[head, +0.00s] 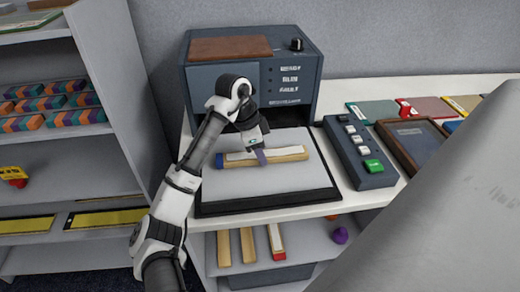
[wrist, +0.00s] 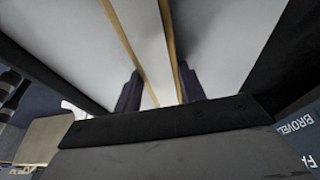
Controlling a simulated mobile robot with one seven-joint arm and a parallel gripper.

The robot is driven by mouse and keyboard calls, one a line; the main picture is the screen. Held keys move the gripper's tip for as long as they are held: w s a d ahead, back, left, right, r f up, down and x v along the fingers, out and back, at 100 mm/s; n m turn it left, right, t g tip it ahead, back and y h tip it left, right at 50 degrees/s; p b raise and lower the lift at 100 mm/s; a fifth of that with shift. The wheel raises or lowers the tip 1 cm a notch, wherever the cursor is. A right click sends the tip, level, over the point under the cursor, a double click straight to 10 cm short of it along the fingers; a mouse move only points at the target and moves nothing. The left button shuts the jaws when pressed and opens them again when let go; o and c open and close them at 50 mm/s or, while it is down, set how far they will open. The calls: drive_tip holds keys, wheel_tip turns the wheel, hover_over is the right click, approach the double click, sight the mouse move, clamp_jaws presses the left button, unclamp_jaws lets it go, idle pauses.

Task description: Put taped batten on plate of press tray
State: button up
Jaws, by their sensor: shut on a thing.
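The taped batten (head: 290,154) is pale wood with a white strip along its top and a blue end at the left. It lies crosswise over the light grey plate (head: 250,184) of the black-rimmed press tray (head: 270,204). I cannot tell whether it touches the plate or is just above it. My gripper (head: 262,157) reaches down over the batten's middle and is shut on it. In the wrist view, the batten (wrist: 146,40) runs between the two dark fingers of my gripper (wrist: 158,92), with plate surface on both sides.
The dark blue press (head: 225,82) stands right behind the tray. A button box (head: 355,150) and a brown-framed panel (head: 418,148) are at the right. Three battens, one (head: 276,241) red-ended, lie on the shelf below. A grey slanted surface blocks the lower right.

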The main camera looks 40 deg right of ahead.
drive_tip(key=shift+f, duration=0.2)
drive_tip(key=o, duration=1)
drive_tip(key=shift+o, duration=0.2)
drive_tip(key=v, duration=1.2)
drive_tip(key=shift+r+b, duration=0.15)
drive_tip(key=shift+b, duration=0.2)
